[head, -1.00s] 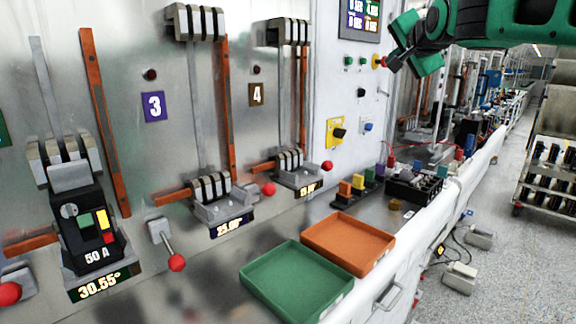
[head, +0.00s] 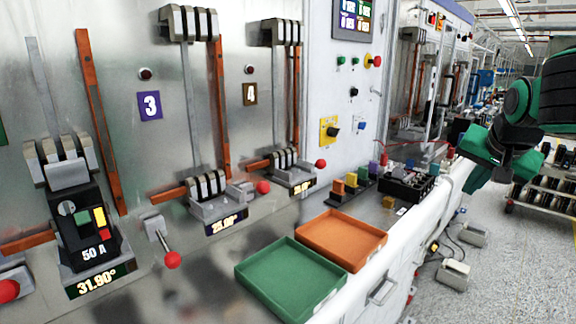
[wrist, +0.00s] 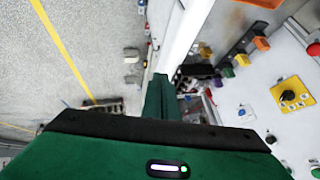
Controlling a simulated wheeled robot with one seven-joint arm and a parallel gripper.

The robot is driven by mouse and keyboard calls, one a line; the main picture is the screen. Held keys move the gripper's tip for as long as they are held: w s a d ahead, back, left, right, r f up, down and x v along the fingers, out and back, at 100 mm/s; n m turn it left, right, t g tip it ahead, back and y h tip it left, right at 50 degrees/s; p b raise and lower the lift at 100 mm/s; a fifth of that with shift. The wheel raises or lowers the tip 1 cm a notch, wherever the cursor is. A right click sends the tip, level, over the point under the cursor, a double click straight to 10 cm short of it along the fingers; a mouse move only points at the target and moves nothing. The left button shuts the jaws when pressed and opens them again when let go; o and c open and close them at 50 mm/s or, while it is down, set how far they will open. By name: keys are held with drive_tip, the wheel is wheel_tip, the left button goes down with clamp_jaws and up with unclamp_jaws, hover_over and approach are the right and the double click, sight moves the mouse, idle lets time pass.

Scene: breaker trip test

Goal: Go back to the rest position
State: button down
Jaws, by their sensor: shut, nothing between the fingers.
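My gripper (head: 494,160) is at the right of the head view, raised over the aisle side of the bench, apart from the panel and trays. It is shut and empty. In the wrist view my green gripper body fills the bottom, with the floor and the bench edge beyond it. A black 50 A breaker (head: 88,230) is seated at the left bay, above a display reading 31.90°. Bays 3 and 4 show no such breaker between their clips.
A green tray (head: 245,279) and an orange tray (head: 375,262) lie on the bench. Several coloured blocks (head: 352,180) and a black box (head: 405,181) stand behind them. Red-knobbed levers (head: 171,259) stick out below the bays.

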drive_tip(key=s+f+n+g+y, duration=0.1)
drive_tip(key=s+f+g, duration=0.1)
drive_tip(key=s+f, duration=0.4)
drive_tip(key=s+f+g, duration=0.3)
drive_tip(key=s+f, duration=0.2)
drive_tip(key=s, duration=0.7)
drive_tip(key=s+f+n+g+y, duration=0.1)
drive_tip(key=s+f+g, duration=0.1)
drive_tip(key=s+f, duration=0.4)
drive_tip(key=s, duration=0.4)
drive_tip(key=shift+f+n+y, duration=0.3)
drive_tip(key=shift+d, duration=0.1)
